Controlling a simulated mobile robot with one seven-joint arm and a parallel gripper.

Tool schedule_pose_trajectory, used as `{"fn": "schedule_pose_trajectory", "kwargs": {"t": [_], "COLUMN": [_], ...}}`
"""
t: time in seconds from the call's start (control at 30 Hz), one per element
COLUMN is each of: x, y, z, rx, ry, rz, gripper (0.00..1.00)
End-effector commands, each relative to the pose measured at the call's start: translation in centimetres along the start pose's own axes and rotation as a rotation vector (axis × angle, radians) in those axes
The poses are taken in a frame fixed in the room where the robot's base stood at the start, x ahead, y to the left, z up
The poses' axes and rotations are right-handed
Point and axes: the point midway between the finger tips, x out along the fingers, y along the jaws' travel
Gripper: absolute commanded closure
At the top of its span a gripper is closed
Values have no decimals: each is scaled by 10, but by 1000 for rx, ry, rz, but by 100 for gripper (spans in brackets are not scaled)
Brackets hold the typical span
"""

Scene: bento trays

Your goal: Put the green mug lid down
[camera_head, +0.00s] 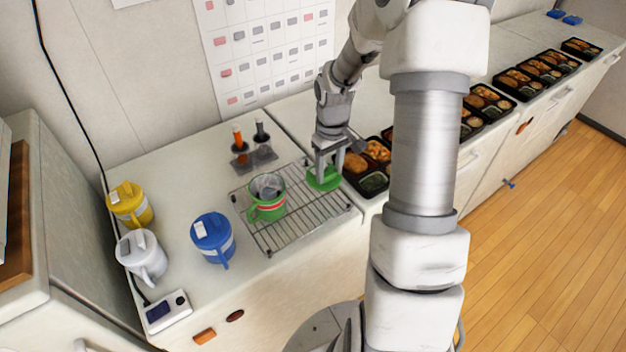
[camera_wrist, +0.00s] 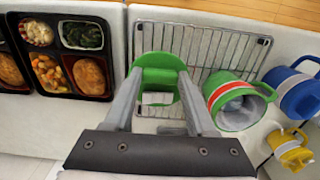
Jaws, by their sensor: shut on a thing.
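The green mug lid (camera_head: 325,181) is at the right end of the wire rack (camera_head: 262,236), under my gripper (camera_head: 329,160). My gripper is shut on the lid, with its fingers pointing down. In the wrist view the lid (camera_wrist: 158,62) lies between the fingertips, over or on the rack; I cannot tell whether it touches the wires. The open green mug (camera_head: 266,206) with a red and white band stands on the rack, left of the lid in the head view. It also shows in the wrist view (camera_wrist: 236,108).
Blue (camera_head: 213,238), yellow (camera_head: 129,204) and white (camera_head: 140,257) lidded mugs stand at left. A bento tray (camera_head: 371,182) is close to the right of my gripper, with several more along the counter. Two bottles (camera_head: 240,139) stand behind the rack. The rack's front is clear.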

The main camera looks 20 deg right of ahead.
Motion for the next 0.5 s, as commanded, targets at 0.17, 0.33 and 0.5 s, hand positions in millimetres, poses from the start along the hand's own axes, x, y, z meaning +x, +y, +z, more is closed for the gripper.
{"fn": "schedule_pose_trajectory", "kwargs": {"t": [0.17, 0.33, 0.5], "x": [19, 27, 41], "y": [-15, -19, -19], "z": [-29, -40, -40], "rx": [-3, 0, 0], "ry": [-2, -1, -4], "rz": [-2, 0, -2], "gripper": [98, 98, 98]}}
